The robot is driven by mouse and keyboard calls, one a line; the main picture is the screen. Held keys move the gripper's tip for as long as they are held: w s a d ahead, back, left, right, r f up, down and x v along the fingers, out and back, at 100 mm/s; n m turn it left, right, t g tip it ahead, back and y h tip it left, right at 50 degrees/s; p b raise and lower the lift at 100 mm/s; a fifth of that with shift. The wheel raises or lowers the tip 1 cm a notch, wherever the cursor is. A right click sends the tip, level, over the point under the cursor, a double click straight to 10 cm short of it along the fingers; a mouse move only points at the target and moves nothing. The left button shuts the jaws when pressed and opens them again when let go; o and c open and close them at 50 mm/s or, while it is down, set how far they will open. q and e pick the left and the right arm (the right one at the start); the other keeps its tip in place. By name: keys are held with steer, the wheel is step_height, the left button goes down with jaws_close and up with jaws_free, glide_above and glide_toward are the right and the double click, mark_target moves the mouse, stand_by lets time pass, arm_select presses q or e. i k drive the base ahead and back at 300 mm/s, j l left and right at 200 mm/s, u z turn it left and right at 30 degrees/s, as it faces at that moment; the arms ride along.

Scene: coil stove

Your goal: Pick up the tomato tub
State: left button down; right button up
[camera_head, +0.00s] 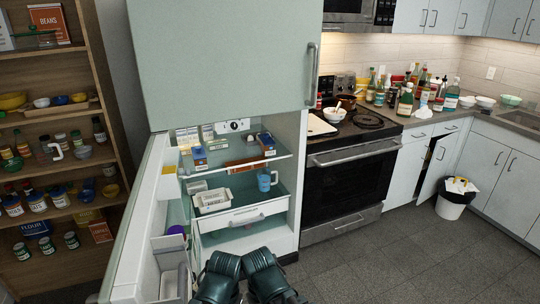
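The fridge's lower compartment is open. A white rectangular tub (212,200) with print on its side sits on the lower shelf at the left. I cannot read the print, so I cannot tell whether it is the tomato tub. Two dark green parts of my arms show at the bottom centre, in front of the fridge. No gripper fingers show, and nothing held is visible.
A blue mug (266,180) stands right of the white tub. Small boxes (200,158) sit on the upper shelf (232,166). A drawer (246,218) lies below. The open fridge door (148,215) is at the left.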

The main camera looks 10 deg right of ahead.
mark_target(200, 164)
steer(key=i+l, duration=0.1)
steer(key=l, duration=0.25)
steer(key=i+l+u, duration=0.15)
steer(key=l, duration=0.2)
steer(key=i+l+u, duration=0.1)
steer(key=i+l, duration=0.2)
steer(key=i+l+u, duration=0.1)
steer(key=i+l, duration=0.2)
steer(key=l, duration=0.2)
steer(key=i+l+u, duration=0.1)
steer(key=i, duration=0.35)
steer(key=i+l+u, duration=0.15)
steer(key=i, duration=0.3)
steer(key=l, duration=0.1)
